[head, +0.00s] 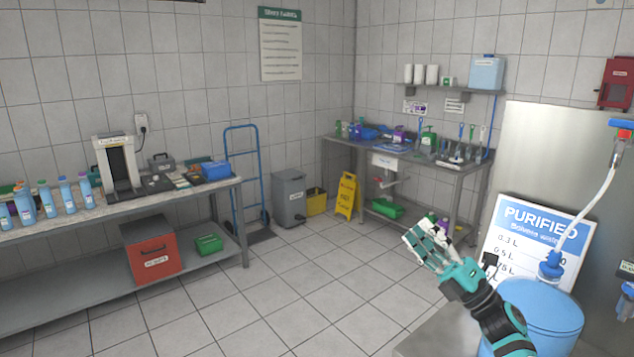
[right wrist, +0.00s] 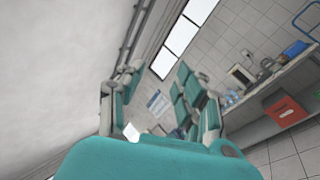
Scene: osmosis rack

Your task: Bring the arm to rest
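My right arm comes in from the lower right of the head view. Its teal and white gripper (head: 424,243) is raised over the open floor, left of the blue drum and well apart from it. In the right wrist view the two fingers of the gripper (right wrist: 161,95) stand apart with nothing seen between them, so it is open and empty. My left gripper is not in view.
A blue drum (head: 545,312) with a hose and a "PURIFIED" sign (head: 527,238) stand close to my right arm. A long bench (head: 120,212) with bottles is at left. A steel sink table (head: 458,172) is at the back. The middle floor (head: 290,290) is clear.

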